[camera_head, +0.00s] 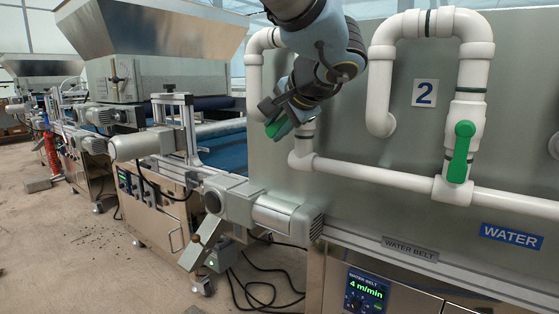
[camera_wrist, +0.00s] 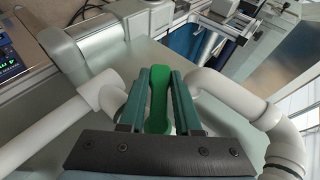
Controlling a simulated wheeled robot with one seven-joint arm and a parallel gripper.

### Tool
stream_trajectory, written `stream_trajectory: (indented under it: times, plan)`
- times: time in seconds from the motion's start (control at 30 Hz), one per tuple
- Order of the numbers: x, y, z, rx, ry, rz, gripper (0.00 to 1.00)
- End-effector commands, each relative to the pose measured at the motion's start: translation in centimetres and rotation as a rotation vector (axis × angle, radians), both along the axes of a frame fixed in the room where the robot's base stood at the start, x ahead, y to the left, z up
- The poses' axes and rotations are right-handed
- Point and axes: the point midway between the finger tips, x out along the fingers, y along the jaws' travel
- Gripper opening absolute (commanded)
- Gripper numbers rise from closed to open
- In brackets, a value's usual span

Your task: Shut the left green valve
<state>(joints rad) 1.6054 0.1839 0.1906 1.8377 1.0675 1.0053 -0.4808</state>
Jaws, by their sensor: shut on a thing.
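The left green valve handle (camera_head: 278,127) shows in the head view at the left white pipe, partly hidden behind my gripper (camera_head: 275,115). In the wrist view the green handle (camera_wrist: 158,95) lies between the two dark green fingers of my gripper (camera_wrist: 160,80), which are shut on it. The handle runs lengthwise along the fingers in that view. In the head view its visible end points down and to the left, tilted away from the pipe's line. The valve body is mostly hidden by my wrist. A second green valve handle (camera_head: 460,152) hangs vertical on the right pipe, below the sign "2".
White pipes (camera_head: 375,177) run along the grey panel and stand on both sides of my gripper in the wrist view (camera_wrist: 235,95). A grey motor (camera_head: 285,216) sits below left. A conveyor with a blue belt (camera_head: 225,150) lies behind. Cables (camera_head: 265,285) lie on the floor.

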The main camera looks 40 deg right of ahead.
Motion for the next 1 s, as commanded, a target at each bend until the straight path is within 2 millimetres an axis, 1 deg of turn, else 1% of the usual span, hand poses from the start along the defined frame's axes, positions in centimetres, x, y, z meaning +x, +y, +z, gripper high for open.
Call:
stream_trajectory:
  times: [0.03,0.5,0.7,1.0]
  plan:
    - [0.1,0.0,-0.8,0.008,-0.045,-0.002,0.00]
    - [0.9,0.3,1.1,0.118,-0.446,0.001,0.00]
    - [1.0,0.3,2.0,0.149,-0.562,0.001,0.00]
    - [1.0,0.3,2.7,0.173,-0.650,0.001,0.00]
